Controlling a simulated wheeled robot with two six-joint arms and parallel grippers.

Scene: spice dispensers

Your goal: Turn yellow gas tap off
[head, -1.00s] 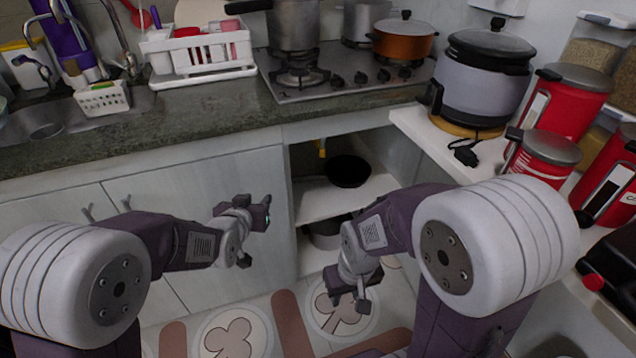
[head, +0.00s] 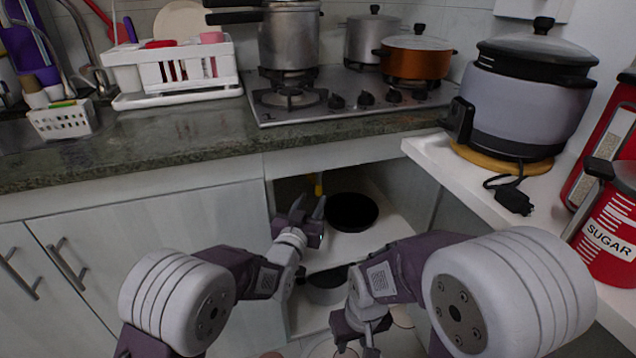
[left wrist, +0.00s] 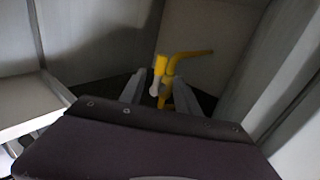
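The yellow gas tap (head: 319,184) is inside the open cabinet under the counter, small and partly hidden behind my left gripper in the head view. In the left wrist view the yellow tap (left wrist: 163,68) has a whitish lower part and a yellow lever (left wrist: 193,54) stretching to the right. My left gripper (head: 309,205) is at the cabinet opening, fingers apart and pointing up and inward. In the left wrist view its fingertips (left wrist: 158,84) lie on either side of the tap's lower part, with no visible grip. My right gripper (head: 356,345) hangs low in front of the cabinet, fingers apart and empty.
A black pan (head: 352,212) sits on the cabinet shelf to the right of the tap. A pot (head: 328,280) stands below. Closed cabinet doors (head: 150,225) are on the left; a white side counter (head: 425,152) juts out on the right. The stove (head: 350,95) is above.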

